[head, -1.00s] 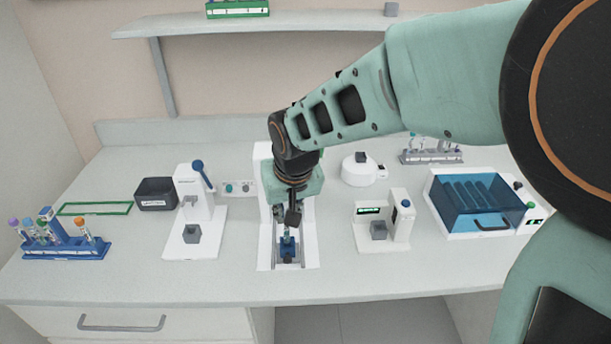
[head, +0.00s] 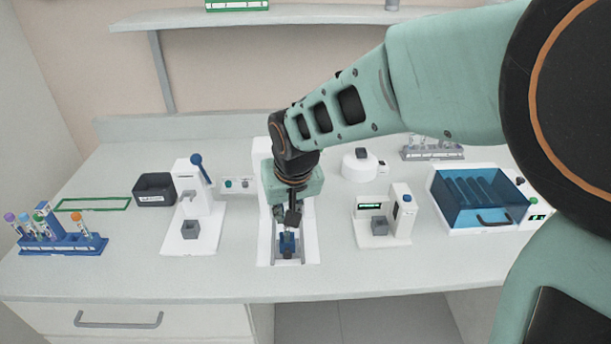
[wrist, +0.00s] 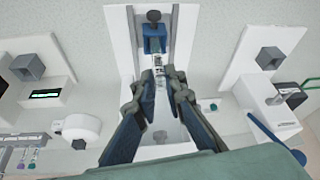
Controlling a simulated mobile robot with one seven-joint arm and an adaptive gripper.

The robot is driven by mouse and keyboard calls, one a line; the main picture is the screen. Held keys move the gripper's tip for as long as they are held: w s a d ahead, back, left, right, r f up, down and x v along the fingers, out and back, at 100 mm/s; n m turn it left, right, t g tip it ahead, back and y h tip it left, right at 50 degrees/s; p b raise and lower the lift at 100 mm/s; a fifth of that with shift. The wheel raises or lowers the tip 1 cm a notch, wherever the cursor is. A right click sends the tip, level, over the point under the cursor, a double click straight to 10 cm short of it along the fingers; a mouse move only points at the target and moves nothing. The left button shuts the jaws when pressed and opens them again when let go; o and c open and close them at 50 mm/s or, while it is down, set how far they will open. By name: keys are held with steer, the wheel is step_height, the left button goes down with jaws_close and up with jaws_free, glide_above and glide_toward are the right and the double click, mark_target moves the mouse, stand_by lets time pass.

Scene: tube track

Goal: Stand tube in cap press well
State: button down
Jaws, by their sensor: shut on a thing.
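My gripper (head: 292,216) reaches down over the white track unit in the middle of the bench. In the wrist view its dark fingers (wrist: 160,78) are closed around a narrow, pale tube (wrist: 160,70), mostly hidden between them. A blue carrier (head: 288,240) sits in the track slot just below the fingertips; it also shows in the wrist view (wrist: 154,44). Whether the tube's lower end is still in the carrier I cannot tell. The cap press (head: 198,205), white with a blue-knobbed lever, stands left of the track. Its grey square well (head: 191,229) looks empty; it also shows in the wrist view (wrist: 268,58).
A blue rack (head: 62,246) with several capped tubes stands far left, near a black bin (head: 154,188). Right of the track are a white device with a display and grey well (head: 380,226), and a blue-lidded box (head: 480,200). The front bench strip is clear.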

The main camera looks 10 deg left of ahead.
steer(key=shift+f, duration=0.35)
steer(key=c, duration=1.9)
jaws_free()
steer(key=shift+r, duration=0.15)
